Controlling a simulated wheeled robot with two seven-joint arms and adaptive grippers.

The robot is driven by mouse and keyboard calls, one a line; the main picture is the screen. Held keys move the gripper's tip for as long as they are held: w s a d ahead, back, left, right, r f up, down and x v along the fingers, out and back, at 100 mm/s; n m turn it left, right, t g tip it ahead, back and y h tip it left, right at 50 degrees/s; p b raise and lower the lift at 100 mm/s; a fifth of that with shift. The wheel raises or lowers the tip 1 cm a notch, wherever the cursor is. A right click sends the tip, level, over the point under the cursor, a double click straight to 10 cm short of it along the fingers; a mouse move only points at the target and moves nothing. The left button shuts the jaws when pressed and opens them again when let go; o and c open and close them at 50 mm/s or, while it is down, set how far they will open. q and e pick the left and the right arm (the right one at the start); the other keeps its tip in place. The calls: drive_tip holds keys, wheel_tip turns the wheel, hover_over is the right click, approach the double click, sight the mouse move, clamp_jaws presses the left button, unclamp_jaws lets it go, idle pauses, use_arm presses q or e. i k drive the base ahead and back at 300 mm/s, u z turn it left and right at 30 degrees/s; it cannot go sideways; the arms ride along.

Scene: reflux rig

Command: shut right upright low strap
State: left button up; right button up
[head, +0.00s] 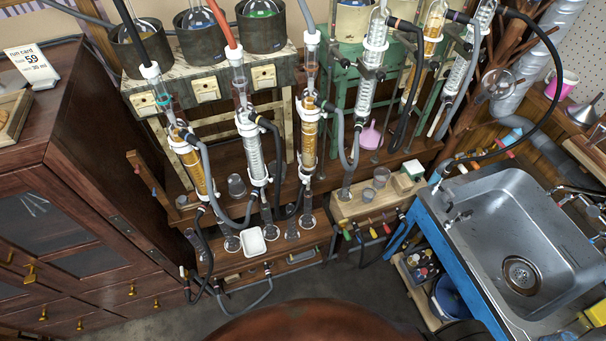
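Several upright glass condensers stand in a row on the rig. Those at the front are a left amber one (187,160), a middle clear one (252,148) and a right amber one (309,135). White straps or collars hold them, with a low one (307,171) on the right amber column and a low one (258,182) on the middle column. More condensers stand behind to the right, including a clear one (366,92). I cannot tell which upright the task's strap is on, or whether any strap is open or shut. Neither of my grippers is in view.
Black and grey hoses (217,180) loop around the columns. Glass beakers, a white tray (253,241) and a wooden block (375,200) sit low at the front. A dark cabinet (90,170) stands left, a steel sink (520,240) right. The floor between is partly clear.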

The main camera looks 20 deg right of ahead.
sight(306, 179)
drive_tip(key=k, duration=1.25)
drive_tip(key=u, duration=0.2)
drive_tip(key=i, duration=0.85)
drive_tip(key=u, duration=0.3)
